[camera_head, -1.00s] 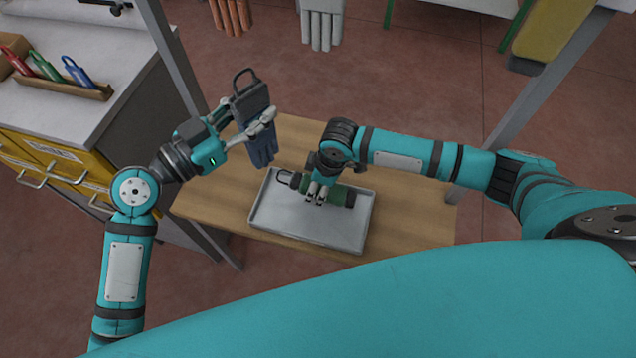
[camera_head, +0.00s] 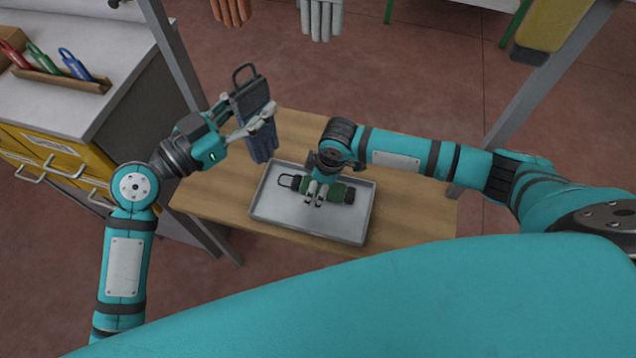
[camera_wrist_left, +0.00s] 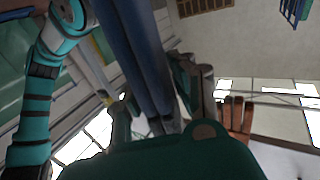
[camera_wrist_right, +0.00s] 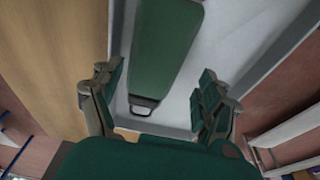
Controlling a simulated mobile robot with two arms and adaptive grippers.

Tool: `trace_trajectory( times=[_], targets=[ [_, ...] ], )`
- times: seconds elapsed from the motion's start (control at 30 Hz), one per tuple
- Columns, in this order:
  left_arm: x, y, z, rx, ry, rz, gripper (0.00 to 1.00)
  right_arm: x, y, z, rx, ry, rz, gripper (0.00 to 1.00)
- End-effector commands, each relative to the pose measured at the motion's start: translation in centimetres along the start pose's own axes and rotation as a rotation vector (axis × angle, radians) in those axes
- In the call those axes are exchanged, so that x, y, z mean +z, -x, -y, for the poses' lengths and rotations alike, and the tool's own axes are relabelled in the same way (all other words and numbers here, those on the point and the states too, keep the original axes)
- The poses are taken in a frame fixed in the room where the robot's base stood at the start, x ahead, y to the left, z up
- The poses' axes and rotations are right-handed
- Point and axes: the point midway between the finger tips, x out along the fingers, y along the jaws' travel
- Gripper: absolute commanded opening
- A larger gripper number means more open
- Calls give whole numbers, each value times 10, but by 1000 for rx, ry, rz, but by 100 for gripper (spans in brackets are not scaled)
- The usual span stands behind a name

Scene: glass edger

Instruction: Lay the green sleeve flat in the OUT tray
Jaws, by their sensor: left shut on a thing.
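The green sleeve (camera_head: 338,191) lies in the grey metal OUT tray (camera_head: 290,222), with its dark loop handle toward the left. It also shows in the right wrist view (camera_wrist_right: 165,50), flat along the tray floor. My right gripper (camera_head: 317,194) is over the sleeve. In the right wrist view its fingers (camera_wrist_right: 155,100) stand wide apart with nothing between them. My left gripper (camera_head: 247,118) is shut on a blue sleeve (camera_head: 262,140) with a dark grey top and loop handle, held up left of the tray. In the left wrist view the blue sleeve (camera_wrist_left: 140,55) hangs between the fingers.
The tray sits on a wooden table (camera_head: 215,195). A cabinet with yellow drawers (camera_head: 50,150) stands at left, with red, green and blue tools in a wooden holder (camera_head: 65,82) on top. Metal posts (camera_head: 175,55) rise beside the table. Orange and white gloves (camera_head: 322,18) hang behind.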

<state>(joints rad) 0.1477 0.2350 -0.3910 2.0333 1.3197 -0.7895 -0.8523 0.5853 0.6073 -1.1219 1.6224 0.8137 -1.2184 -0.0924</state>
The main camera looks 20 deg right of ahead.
Motion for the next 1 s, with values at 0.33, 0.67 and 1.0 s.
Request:
trace_trajectory(
  times=[0.33, 0.67, 1.0],
  targets=[
    [0, 0, 0, 0, 0, 0, 0, 0, 10, -2, 4, -1, -1, 81],
    [0, 0, 0, 0, 0, 0, 0, -1, 76, -2, 4, 1, -3, 81],
    [0, 0, 0, 0, 0, 0, 0, 0, 118, -1, 2, 1, -1, 81]
  ],
)
